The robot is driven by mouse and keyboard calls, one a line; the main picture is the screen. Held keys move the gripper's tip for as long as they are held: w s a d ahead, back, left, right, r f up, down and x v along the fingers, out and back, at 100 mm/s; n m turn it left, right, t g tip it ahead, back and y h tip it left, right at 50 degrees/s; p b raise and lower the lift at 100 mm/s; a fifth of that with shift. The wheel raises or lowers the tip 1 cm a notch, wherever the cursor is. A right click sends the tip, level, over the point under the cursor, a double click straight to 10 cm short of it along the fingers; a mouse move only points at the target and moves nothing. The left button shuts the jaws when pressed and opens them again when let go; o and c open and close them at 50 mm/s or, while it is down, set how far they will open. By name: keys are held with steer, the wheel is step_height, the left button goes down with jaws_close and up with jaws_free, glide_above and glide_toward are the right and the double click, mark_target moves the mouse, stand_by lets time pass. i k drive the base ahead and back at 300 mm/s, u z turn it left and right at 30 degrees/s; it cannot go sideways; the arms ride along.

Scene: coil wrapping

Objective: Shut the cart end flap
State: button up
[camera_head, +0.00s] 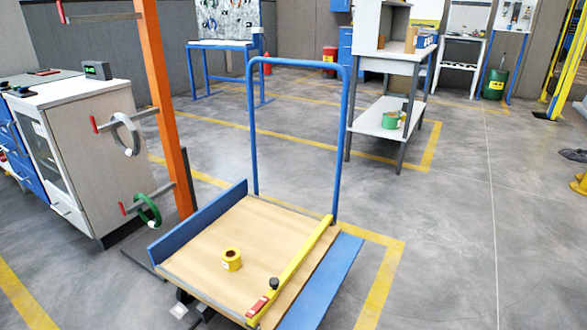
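The cart (215,275) stands in the lower middle, with a wooden deck and a tall blue handle (299,60) at its far end. A blue panel (198,224) stands raised along the deck's left edge. A blue flap (325,285) on the right slopes out and down from the deck, so it looks open. A yellow bar (300,262) lies along the deck's right side, with a black knob (274,284) and a red piece (257,306) near its close end. A yellow roll (231,260) stands on the deck. My gripper is not in view.
An orange post (163,110) with arms holding a grey ring (125,134) and a green ring (147,211) stands close left of the cart. A cabinet (85,150) stands farther left. A workbench (385,115) is behind right. The floor right of the cart is clear.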

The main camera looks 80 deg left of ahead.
mark_target(307, 313)
steer(key=u, duration=2.3)
steer(key=i, duration=0.45)
steer(key=z, duration=0.2)
steer(key=k, duration=0.75)
steer(key=u, duration=0.2)
